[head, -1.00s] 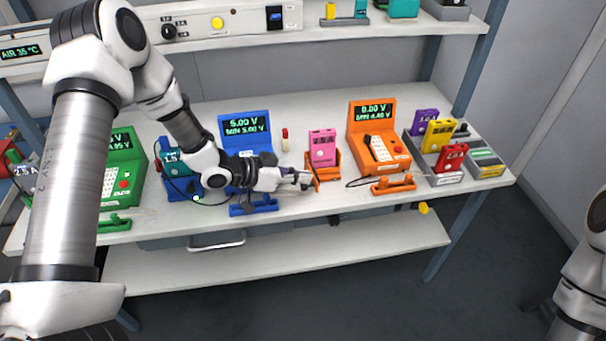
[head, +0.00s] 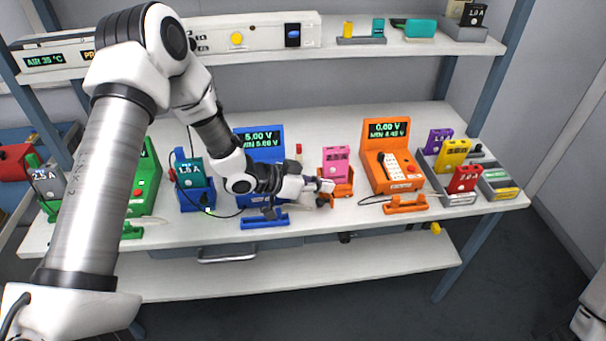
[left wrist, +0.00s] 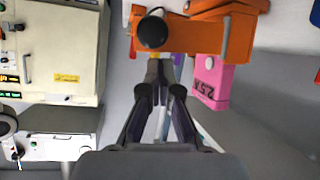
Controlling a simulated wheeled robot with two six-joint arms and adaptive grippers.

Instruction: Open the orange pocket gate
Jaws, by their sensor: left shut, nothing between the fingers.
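The orange pocket (head: 343,191) stands on the bench with a pink pouch cell (head: 335,163) upright in it. In the left wrist view the pocket (left wrist: 236,40) is at the top, with the pink cell (left wrist: 212,82) beside it. An orange gate piece with a round black knob (left wrist: 152,32) shows just beyond my fingertips. My left gripper (head: 328,186) is shut and empty at the pocket's front left. It also shows in the left wrist view (left wrist: 158,70). Contact with the gate and the gate's exact angle cannot be told; the gripper partly hides it. My right gripper is out of view.
An orange charger (head: 390,158) stands right of the pocket, with a low orange holder (head: 406,204) in front. A blue charger (head: 262,144) and blue holder (head: 265,221) are under and near my left arm. A grey tray (head: 458,199) of cells is far right.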

